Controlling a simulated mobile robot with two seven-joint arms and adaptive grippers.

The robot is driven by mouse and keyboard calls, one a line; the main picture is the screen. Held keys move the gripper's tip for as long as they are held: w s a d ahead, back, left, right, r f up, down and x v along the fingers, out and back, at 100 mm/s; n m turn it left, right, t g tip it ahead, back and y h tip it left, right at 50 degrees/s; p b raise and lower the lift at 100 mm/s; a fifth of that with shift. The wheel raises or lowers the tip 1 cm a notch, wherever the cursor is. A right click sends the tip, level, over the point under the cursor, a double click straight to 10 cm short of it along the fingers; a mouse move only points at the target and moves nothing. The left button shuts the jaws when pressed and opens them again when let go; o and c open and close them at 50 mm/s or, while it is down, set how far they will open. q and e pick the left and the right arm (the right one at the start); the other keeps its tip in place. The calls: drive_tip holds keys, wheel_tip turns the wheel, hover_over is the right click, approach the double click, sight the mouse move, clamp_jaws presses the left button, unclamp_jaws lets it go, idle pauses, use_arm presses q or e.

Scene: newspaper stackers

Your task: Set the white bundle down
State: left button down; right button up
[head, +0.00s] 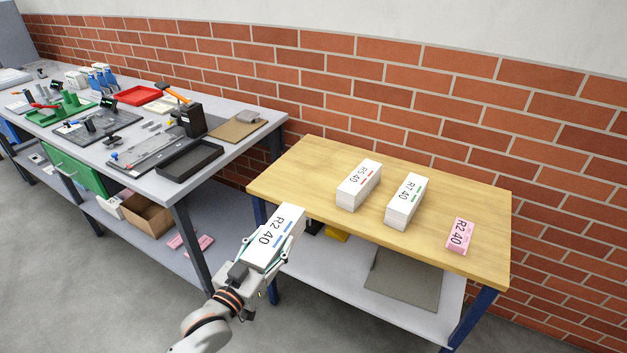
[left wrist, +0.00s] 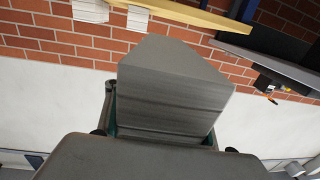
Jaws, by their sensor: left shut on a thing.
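My left gripper (head: 266,262) is shut on a white bundle (head: 280,229) marked "R2 40" with blue marks. It holds the bundle in the air in front of the wooden table's (head: 318,152) left front corner. In the left wrist view the bundle (left wrist: 172,92) fills the middle, its stacked sheet edges showing between the fingers. On the wooden table stand a white bundle marked "R5 40" (head: 358,187) with red marks and a white bundle marked "R7 40" (head: 406,203) with green marks. My right gripper is not in view.
A low pink bundle marked "R2 40" (head: 460,236) lies at the table's right. The table's left front part is bare. A grey workbench (head: 232,150) with tools, a black tray (head: 190,158) and a red tray (head: 138,95) stands left. A brick wall is behind.

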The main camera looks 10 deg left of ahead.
use_arm(q)
drive_tip(key=w+a+f, duration=0.4)
drive_tip(key=w+a, duration=0.2)
drive_tip(key=w, duration=0.1)
drive_tip(key=shift+w+f+h, duration=0.3)
drive_tip(key=shift+w+f, duration=0.1)
